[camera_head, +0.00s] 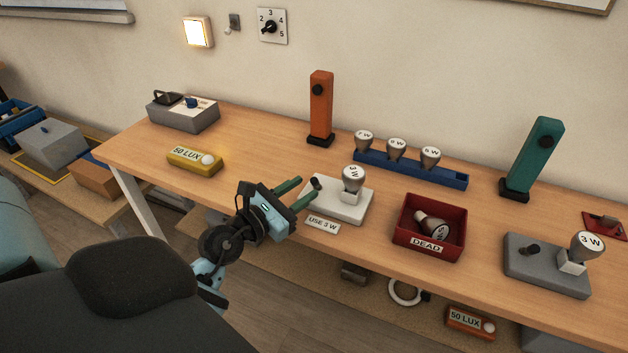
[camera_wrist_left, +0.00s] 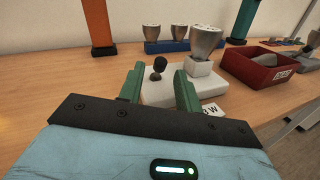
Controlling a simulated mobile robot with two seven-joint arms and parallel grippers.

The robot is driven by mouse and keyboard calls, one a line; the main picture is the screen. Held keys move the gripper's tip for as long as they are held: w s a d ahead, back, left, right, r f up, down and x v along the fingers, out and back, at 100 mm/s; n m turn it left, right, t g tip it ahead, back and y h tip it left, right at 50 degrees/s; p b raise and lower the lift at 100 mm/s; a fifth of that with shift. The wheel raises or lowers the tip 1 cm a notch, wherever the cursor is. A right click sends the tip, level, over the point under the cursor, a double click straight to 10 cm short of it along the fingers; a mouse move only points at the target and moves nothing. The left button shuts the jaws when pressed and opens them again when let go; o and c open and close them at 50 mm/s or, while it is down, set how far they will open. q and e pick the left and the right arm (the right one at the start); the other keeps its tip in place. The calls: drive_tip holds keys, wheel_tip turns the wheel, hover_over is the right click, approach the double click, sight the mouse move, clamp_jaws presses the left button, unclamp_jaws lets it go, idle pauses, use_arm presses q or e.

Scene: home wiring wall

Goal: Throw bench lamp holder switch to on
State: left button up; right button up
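A white lamp holder (camera_head: 347,210) stands near the front edge of the bench with a 3 W bulb (camera_head: 352,179) upright in its socket. Its black-knobbed switch lever (camera_head: 316,184) is on the left part of the base; I cannot tell which position it is in. My left gripper (camera_head: 297,194) is open and empty, just left of the lever. In the left wrist view the lever (camera_wrist_left: 159,68) shows between the two green fingers, slightly beyond their tips, apart from both. The bulb (camera_wrist_left: 204,42) looks unlit. My right gripper is not in view.
A "USE 3 W" label (camera_head: 322,225) lies before the holder. A red DEAD box (camera_head: 428,229) and a grey lamp holder (camera_head: 545,264) stand to the right. Behind are a blue bulb rack (camera_head: 411,170) and an orange post (camera_head: 321,105). A yellow 50 LUX block (camera_head: 194,160) lies left.

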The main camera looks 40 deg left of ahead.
sight(314, 179)
use_arm(q)
drive_tip(key=shift+w+d, duration=0.15)
drive_tip(key=shift+w, duration=1)
drive_tip(key=shift+w+d, duration=0.1)
drive_tip(key=shift+w, duration=1.05)
clamp_jaws()
